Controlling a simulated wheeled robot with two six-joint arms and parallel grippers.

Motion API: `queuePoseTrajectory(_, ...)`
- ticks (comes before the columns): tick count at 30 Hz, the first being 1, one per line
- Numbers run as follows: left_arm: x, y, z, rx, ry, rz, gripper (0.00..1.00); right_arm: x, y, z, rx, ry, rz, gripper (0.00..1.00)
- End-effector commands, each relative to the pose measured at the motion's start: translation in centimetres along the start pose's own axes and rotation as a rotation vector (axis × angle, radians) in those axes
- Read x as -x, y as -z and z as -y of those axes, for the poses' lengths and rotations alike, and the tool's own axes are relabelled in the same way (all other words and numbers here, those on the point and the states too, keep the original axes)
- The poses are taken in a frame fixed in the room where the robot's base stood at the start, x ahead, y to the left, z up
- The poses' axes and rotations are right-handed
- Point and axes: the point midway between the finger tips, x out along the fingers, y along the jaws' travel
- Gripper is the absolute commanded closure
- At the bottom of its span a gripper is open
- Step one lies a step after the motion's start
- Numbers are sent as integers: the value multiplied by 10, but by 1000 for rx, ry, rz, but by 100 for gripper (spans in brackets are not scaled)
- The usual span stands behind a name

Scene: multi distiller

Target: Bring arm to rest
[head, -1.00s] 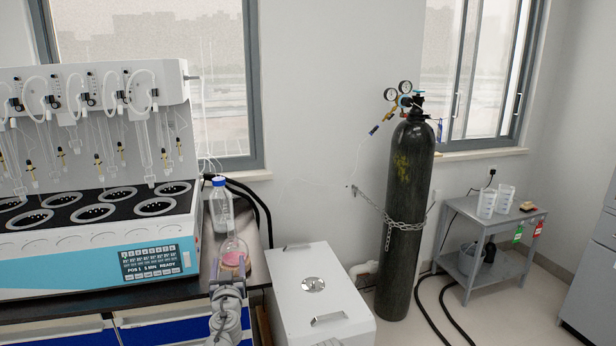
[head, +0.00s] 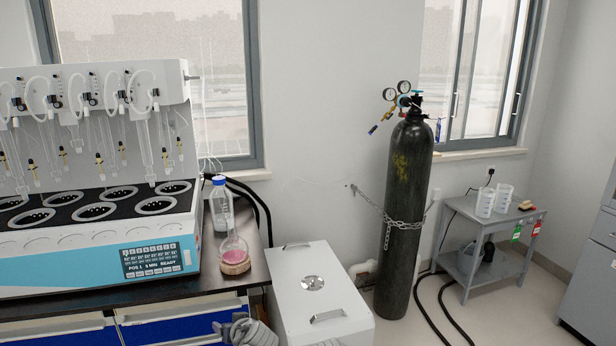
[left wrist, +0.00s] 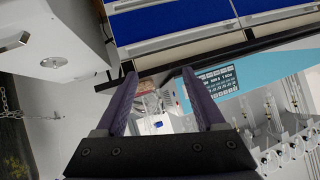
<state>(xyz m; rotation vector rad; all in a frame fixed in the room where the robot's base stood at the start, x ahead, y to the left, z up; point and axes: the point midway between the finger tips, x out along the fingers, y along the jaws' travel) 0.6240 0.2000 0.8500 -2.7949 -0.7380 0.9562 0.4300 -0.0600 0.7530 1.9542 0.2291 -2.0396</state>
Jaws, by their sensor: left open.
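A round-bottom flask (head: 233,245) with pink liquid stands upright in a cork ring (head: 234,268) near the right end of the dark bench (head: 150,300). My left arm shows at the bottom edge of the head view, below and in front of the flask; its fingertips cannot be made out there. In the left wrist view my left gripper (left wrist: 165,95) is open, with nothing held between its two purple fingers. The flask and ring appear beyond the fingers, small and partly hidden. My right gripper is in neither view.
A blue-capped bottle (head: 221,203) stands behind the flask. The multi-distiller (head: 95,240) fills the bench on the left. A white chest (head: 318,290) stands right of the bench, then a chained black gas cylinder (head: 405,220) and a grey cart (head: 490,235).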

Motion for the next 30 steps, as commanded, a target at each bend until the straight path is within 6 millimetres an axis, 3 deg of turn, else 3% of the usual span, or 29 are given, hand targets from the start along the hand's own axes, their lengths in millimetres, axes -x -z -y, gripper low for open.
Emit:
queuePoseTrajectory(1,12,-32,-10,-65,-21,122,29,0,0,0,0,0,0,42)
queuePoseTrajectory(3,29,-72,-23,-166,-67,286,29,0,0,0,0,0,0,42)
queuePoseTrajectory(6,57,-117,-39,-297,-154,470,29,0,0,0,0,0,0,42)
queuePoseTrajectory(9,85,-152,-50,-417,-251,613,29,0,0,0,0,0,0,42)
queuePoseTrajectory(15,144,-201,-66,-634,-463,831,29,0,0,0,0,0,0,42)
queuePoseTrajectory(16,153,-205,-66,-662,-494,856,29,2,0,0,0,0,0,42)
queuePoseTrajectory(18,161,-183,-60,-650,-481,846,29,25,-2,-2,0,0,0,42)
queuePoseTrajectory(30,206,-115,-40,-645,-476,842,29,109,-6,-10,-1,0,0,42)
